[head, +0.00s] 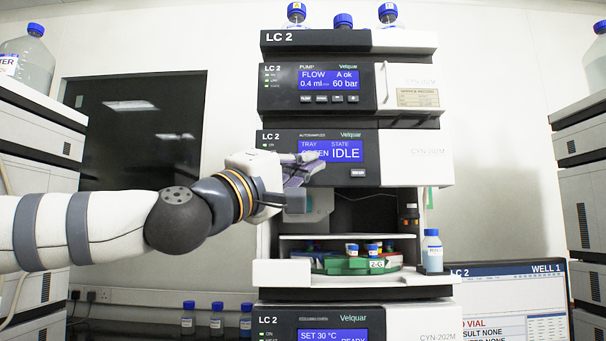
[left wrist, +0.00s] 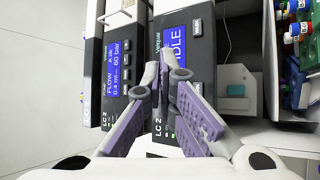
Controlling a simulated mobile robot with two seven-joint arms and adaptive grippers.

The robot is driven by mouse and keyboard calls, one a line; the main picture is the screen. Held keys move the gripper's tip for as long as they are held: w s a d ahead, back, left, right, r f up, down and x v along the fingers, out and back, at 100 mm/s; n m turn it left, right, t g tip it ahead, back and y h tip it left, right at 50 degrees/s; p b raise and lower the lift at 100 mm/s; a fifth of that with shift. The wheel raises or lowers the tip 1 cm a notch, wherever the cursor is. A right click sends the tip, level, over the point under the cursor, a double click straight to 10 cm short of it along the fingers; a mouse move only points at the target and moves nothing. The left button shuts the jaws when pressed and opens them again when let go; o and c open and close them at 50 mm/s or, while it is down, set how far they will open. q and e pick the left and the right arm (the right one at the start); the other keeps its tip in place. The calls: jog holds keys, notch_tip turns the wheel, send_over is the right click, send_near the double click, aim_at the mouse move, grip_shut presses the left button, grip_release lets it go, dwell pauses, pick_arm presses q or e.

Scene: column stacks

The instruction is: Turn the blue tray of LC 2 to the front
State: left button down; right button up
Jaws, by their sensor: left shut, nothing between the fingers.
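The autosampler of LC 2 (head: 350,145) has a dark panel whose screen (head: 330,151) reads TRAY, a partly covered word that looks like GREEN, and STATE IDLE. A button (head: 358,173) sits below the screen at its right; it also shows in the left wrist view (left wrist: 195,88). In the open bay below, a green tray (head: 345,268) labelled 2-G faces front with capped vials on it. A blue part (left wrist: 303,97) shows at the right edge of the left wrist view. My left gripper (head: 318,163) is shut and empty before the screen, left of the button.
A blue-capped bottle (head: 432,252) stands on a ledge right of the bay. The pump module (head: 345,88) is above, and the column oven (head: 335,322) below. A monitor (head: 510,300) stands at lower right. Other stacks flank both sides.

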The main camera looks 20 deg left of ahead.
pick_arm(q)
jog(key=shift+w+f, duration=0.1)
jog(key=w+a+b, duration=0.2)
jog(key=w+b, duration=0.1)
jog(key=w, duration=0.5)
jog(key=shift+w+a, duration=0.15)
jog(key=shift+a, duration=0.1)
pick_arm(e)
jog(key=shift+g, duration=0.7)
jog(key=s+f, duration=0.3)
jog(key=f, duration=0.1)
jog(key=shift+s, duration=0.4)
pick_arm(q)
jog(key=shift+w, duration=0.1)
jog(key=shift+w+a, duration=0.1)
jog(key=shift+w, duration=0.2)
pick_arm(e)
jog(key=shift+s, duration=0.1)
